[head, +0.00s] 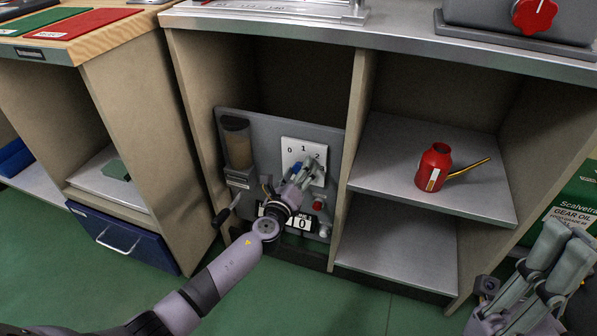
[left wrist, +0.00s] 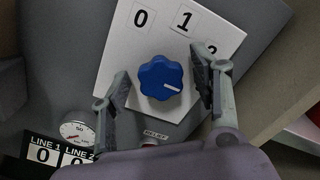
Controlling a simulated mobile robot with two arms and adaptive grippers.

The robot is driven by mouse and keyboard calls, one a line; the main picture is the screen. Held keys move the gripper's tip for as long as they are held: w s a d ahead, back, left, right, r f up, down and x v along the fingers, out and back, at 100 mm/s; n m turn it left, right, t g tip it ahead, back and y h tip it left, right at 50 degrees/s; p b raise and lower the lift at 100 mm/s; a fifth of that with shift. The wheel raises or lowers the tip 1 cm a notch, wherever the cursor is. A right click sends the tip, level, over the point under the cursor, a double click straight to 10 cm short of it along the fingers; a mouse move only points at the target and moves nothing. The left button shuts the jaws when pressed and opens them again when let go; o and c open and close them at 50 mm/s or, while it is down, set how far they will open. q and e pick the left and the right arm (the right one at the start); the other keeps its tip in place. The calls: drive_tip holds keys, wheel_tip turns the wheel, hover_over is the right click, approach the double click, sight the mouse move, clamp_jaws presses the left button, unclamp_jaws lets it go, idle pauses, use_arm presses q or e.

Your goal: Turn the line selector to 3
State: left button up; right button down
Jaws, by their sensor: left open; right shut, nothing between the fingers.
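The line selector is a blue lobed knob (left wrist: 160,77) on a white plate (left wrist: 122,55) marked 0, 1 and 2. The 2 is partly covered by a finger, and no 3 shows. The knob's white mark points right and slightly down in the left wrist view. In the head view the plate (head: 291,144) and a bit of the blue knob (head: 294,168) show behind my left gripper (head: 307,175). My left gripper (left wrist: 160,74) is open, one finger on each side of the knob, with gaps visible. My right gripper (head: 565,235) is shut and empty at the lower right.
The grey panel (head: 262,130) also bears a brown-filled container (head: 237,143), a red button (head: 318,205) and counters (left wrist: 43,155). A small gauge (left wrist: 77,131) sits near the counters. A divider (head: 357,110) stands right of the panel. A red oil can (head: 434,168) stands on the right shelf.

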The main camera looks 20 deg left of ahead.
use_arm(q)
drive_tip(key=s, duration=1.2)
drive_tip(key=shift+a, duration=0.2)
